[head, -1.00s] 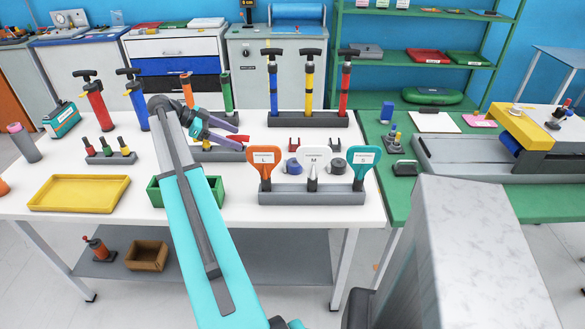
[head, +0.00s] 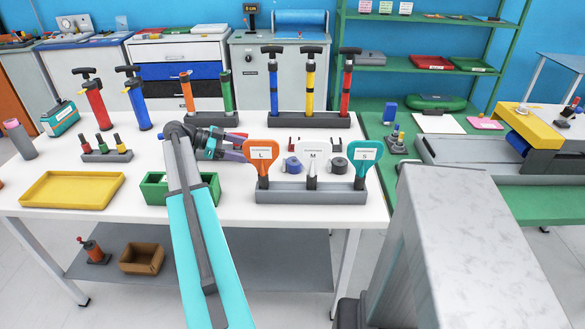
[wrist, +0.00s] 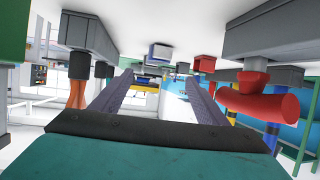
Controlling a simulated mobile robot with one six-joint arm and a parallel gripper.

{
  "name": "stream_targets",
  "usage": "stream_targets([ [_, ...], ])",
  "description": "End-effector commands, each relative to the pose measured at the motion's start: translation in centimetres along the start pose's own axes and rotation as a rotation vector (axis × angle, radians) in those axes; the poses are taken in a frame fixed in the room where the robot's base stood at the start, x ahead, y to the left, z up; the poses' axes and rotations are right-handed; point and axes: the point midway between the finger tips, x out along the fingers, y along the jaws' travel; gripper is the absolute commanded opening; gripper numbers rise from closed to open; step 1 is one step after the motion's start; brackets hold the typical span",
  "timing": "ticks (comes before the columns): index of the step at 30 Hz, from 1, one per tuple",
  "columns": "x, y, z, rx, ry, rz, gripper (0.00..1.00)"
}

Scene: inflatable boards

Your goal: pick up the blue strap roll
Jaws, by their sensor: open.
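The blue strap roll (head: 293,166) lies on the white table behind the paddle stand, partly hidden between the orange L and white M paddles. A dark roll (head: 339,166) lies to its right. My gripper (head: 242,146) is open and empty above the table, left of the blue roll and apart from it, with its fingers pointing right. In the upside-down wrist view the fingers (wrist: 158,90) stand wide apart. A small blue and white shape (wrist: 160,52) shows ahead between them; I cannot tell whether it is the roll.
The grey paddle stand (head: 310,194) stands in front of the rolls. A green bin (head: 155,188) and yellow tray (head: 70,190) are left. Bare table lies between gripper and roll.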

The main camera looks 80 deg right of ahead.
Motion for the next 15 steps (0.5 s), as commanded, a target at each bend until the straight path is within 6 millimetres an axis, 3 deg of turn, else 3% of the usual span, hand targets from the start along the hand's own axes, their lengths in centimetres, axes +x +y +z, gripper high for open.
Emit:
stream_targets([
  [8, 1.0, 0.0, -0.2, 0.002, -0.001, 0.007, 0.68],
  [15, 3.9, 0.1, -0.3, 0.003, -0.001, 0.009, 0.68],
])
